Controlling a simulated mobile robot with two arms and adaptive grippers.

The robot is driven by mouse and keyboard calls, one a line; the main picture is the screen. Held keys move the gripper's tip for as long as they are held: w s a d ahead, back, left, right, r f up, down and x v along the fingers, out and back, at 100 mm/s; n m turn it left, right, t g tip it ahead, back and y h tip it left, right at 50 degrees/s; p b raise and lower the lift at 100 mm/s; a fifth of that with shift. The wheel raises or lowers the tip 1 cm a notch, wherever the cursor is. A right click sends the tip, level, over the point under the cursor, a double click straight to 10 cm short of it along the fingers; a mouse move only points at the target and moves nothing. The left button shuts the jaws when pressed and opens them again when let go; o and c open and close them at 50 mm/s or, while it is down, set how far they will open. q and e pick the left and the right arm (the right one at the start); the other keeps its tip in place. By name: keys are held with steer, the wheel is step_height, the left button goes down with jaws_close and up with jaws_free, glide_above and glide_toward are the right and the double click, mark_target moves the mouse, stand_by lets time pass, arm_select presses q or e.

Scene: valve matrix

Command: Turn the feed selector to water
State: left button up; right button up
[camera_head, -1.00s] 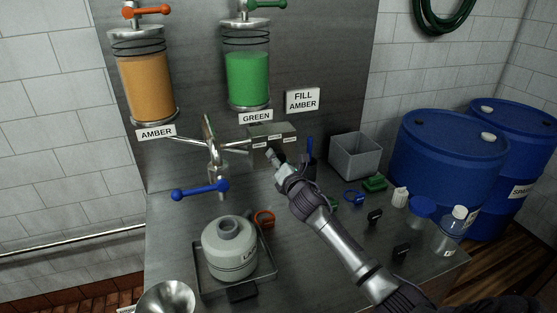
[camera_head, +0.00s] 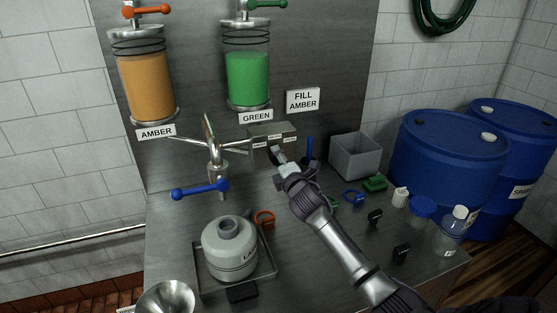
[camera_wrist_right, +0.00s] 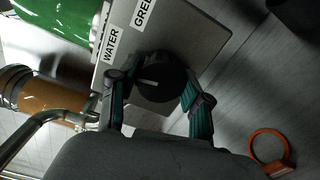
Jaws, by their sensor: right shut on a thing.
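The feed selector is a black round knob (camera_wrist_right: 160,78) with a white pointer mark, on the face of a grey metal box (camera_head: 262,131). Labels on the box read WATER (camera_wrist_right: 110,44) and GREEN (camera_wrist_right: 143,12) in the right wrist view. The white mark points to the left in that view, on the side of the WATER label. My right gripper (camera_head: 279,157) reaches the box from below right. Its two fingers (camera_wrist_right: 158,92) are shut on the knob, one on each side. In the head view the gripper partly hides the knob. My left gripper is not in view.
A spout with a blue lever (camera_head: 200,190) stands left of the box, above a grey jug (camera_head: 229,248) on a tray. An orange ring (camera_head: 265,218), a blue ring (camera_head: 353,197) and a grey bin (camera_head: 354,157) are nearby. Amber (camera_head: 146,88) and green (camera_head: 247,78) cylinders hang above.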

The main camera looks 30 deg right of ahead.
steer(key=shift+m, duration=0.9)
steer(key=o, duration=1.2)
steer(key=shift+c, duration=0.2)
steer(key=v, duration=1.2)
